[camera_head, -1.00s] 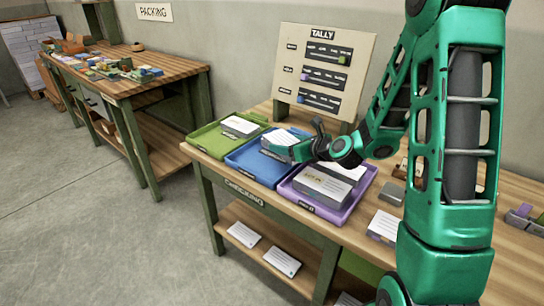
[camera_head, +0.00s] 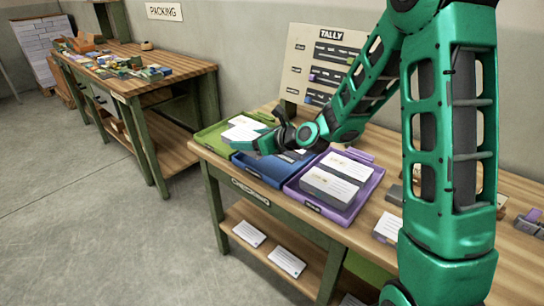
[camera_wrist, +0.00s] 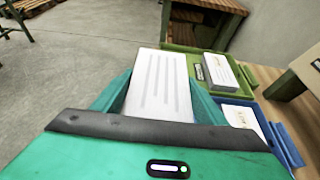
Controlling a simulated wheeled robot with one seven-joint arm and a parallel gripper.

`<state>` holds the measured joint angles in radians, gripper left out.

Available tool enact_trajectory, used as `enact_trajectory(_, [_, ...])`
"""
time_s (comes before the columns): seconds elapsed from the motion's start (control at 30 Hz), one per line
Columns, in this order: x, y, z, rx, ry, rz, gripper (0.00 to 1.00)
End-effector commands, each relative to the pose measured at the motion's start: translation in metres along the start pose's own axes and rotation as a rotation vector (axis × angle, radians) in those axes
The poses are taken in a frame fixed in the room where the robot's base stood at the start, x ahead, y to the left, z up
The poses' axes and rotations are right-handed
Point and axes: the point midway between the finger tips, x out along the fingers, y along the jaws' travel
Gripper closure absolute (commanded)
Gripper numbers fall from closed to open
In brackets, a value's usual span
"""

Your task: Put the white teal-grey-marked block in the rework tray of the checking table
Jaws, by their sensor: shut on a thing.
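My gripper (camera_head: 255,143) is shut on a white block (camera_head: 240,131) with grey lines on its face. The held block (camera_wrist: 158,85) fills the middle of the wrist view, between the teal fingers; no teal-grey mark can be made out on it. The wrist view shows the green tray (camera_wrist: 246,93) to the right of the held block. The checking table (camera_head: 225,172) bears these trays; their small labels are too blurred to read.
A purple tray (camera_head: 318,208) with white-topped blocks stands right of the blue tray. A white-topped block (camera_wrist: 222,74) lies in the green tray. The tally board (camera_head: 298,60) stands behind. More blocks lie on the right. The packing table (camera_head: 175,84) is at the left, beyond open floor.

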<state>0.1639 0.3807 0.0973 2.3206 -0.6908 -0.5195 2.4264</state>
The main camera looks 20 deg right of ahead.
Motion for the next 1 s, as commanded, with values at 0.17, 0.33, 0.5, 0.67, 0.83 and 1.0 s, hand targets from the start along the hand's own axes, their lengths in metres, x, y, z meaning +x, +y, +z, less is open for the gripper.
enact_trajectory(0.17, [0.0, -0.038, -0.025, 0.006, 0.001, -0.004, 0.63])
enact_trajectory(0.33, [0.0, -0.067, -0.044, 0.003, -0.001, -0.003, 0.63])
enact_trajectory(0.5, [0.001, -0.082, -0.054, 0.001, -0.001, 0.0, 0.63])
enact_trajectory(0.67, [0.003, -0.084, -0.06, 0.0, -0.001, 0.003, 0.63])
enact_trajectory(0.83, [0.011, -0.083, -0.079, 0.002, 0.001, 0.003, 0.63])
enact_trajectory(1.0, [0.017, -0.083, -0.093, 0.0, -0.001, 0.003, 0.63])
